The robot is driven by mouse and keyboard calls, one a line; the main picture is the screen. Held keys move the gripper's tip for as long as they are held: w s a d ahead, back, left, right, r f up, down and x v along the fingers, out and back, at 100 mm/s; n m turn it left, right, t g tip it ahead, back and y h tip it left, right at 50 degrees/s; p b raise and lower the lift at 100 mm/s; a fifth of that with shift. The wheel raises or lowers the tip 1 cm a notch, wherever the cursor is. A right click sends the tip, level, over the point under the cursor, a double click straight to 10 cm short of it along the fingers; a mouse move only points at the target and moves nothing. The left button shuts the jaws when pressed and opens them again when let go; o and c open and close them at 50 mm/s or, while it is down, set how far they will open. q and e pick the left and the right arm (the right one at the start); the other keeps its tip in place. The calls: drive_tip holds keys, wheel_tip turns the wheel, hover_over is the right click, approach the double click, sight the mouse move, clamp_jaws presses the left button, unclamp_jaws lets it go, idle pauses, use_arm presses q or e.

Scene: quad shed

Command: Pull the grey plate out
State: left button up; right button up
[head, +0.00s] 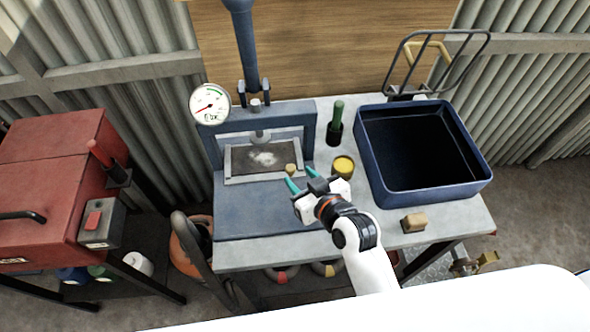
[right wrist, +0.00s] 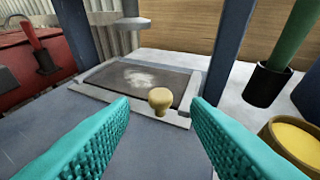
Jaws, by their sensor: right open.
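The grey plate (head: 240,176) lies in the blue press (head: 240,214), under the round ram. Its frame is light grey around a dark surface with a pale powdery patch. A small tan knob (head: 290,168) stands at its front right; the plate (right wrist: 94,97) and the knob (right wrist: 160,98) also show in the right wrist view. My right gripper (head: 299,181) is open, with teal fingers, just in front of the knob. In the right wrist view the knob appears between the fingers (right wrist: 165,135), apart from both and beyond them. My left gripper is not in view.
A yellow-topped pot (head: 343,167) and a green-handled tool in a dark holder (head: 335,125) stand right of the press. A deep blue tray (head: 425,190) fills the table's right side. A red cabinet (head: 50,190) stands left.

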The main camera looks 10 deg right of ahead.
sight(292, 171)
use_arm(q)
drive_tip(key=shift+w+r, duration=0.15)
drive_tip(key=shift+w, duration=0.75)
use_arm(e)
drive_tip(key=shift+x, duration=1.7)
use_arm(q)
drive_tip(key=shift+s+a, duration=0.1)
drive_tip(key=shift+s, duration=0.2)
use_arm(e)
clamp_jaws()
